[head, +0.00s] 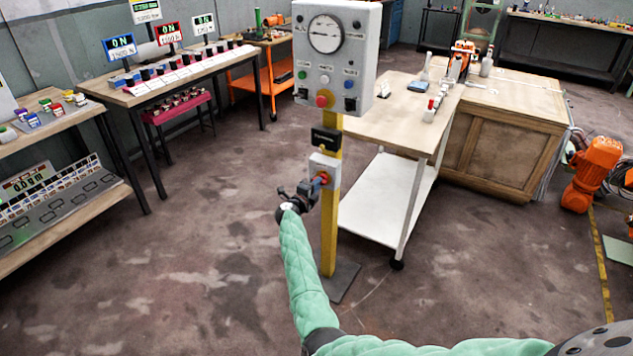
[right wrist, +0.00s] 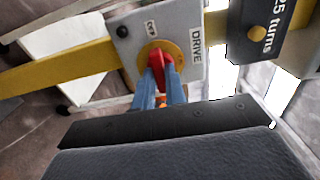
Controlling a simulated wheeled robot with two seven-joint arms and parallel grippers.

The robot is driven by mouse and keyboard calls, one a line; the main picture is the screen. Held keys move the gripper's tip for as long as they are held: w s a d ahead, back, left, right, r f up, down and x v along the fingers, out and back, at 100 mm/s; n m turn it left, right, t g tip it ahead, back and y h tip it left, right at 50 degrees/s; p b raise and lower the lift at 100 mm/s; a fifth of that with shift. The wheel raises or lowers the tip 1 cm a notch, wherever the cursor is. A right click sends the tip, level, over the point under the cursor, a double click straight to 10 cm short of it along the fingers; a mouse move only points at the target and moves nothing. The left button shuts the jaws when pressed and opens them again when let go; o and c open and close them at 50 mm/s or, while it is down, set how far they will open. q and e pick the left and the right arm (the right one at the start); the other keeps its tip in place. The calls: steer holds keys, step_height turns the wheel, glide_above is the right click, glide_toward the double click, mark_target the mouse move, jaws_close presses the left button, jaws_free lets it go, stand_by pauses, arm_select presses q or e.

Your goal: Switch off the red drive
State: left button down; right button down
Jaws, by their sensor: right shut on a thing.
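The red drive switch (right wrist: 157,69) is a red handle on a yellow disc (right wrist: 150,52). It sits on a grey plate (right wrist: 190,66) lettered DRIVE. In the head view this grey box (head: 326,161) is fixed low on a yellow post. My right gripper (head: 317,183) is in front of it, and its blue fingers also show in the right wrist view (right wrist: 159,85). The fingers are shut on the red handle from both sides and hide part of it. My left gripper is not in view.
Above the switch are a black box (head: 326,139) and a grey panel (head: 309,60) with a gauge, buttons and a red knob. The yellow post (head: 329,240) stands on a floor plate. A wheeled table (head: 394,118) is close behind on the right. The floor to the left is clear.

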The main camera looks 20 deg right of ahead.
stand_by(0.3)
steer(key=c, duration=1.4)
jaws_free()
steer(key=shift+c, duration=0.2)
